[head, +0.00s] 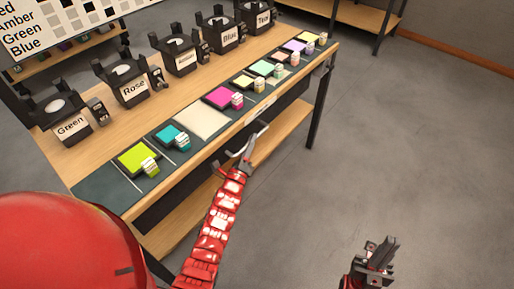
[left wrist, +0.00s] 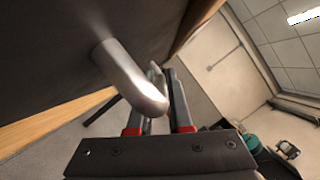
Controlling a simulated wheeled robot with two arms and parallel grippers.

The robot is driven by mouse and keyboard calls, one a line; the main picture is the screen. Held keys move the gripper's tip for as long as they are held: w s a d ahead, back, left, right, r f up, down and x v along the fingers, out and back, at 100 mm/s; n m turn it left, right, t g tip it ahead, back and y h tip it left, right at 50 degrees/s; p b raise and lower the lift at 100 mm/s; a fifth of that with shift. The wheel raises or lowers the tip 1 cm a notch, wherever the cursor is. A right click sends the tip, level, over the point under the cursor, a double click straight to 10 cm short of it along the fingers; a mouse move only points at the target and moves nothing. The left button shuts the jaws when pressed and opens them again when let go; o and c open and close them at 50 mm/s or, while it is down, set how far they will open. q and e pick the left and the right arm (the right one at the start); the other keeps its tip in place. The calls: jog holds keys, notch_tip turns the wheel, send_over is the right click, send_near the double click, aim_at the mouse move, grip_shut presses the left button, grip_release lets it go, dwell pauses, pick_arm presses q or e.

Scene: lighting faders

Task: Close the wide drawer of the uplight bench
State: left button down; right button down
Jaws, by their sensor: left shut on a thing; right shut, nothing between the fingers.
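The uplight bench (head: 205,150) is a wooden-topped bench crossing the head view diagonally. A dark front (head: 172,200), likely of the wide drawer, shows below the top's front edge. How far the drawer stands out cannot be told. In the left wrist view, a curved metal handle (left wrist: 135,80) stands out from a dark panel (left wrist: 50,70) and reaches between my fingers. My left gripper (head: 247,150) is at the bench's front, shut on the handle; it also shows in the left wrist view (left wrist: 158,105). My right gripper (head: 382,250) is shut and empty, low over the floor.
Several labelled lights, such as the Green one (head: 62,115), line the bench's back. Colored gel pads, such as a magenta one (head: 222,97), lie along its front. A lower shelf (head: 280,135) is underneath. The grey floor (head: 420,140) at right is clear.

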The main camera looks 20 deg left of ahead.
pick_arm(q)
jog(key=shift+a+r, duration=0.1)
jog(key=shift+a, duration=0.05)
jog(key=c, duration=0.8)
grip_release()
jog(key=shift+a, duration=0.1)
jog(key=shift+c, duration=0.2)
jog(key=shift+s+f, duration=0.25)
jog(key=v, duration=1.6)
jog(key=shift+s, duration=0.45)
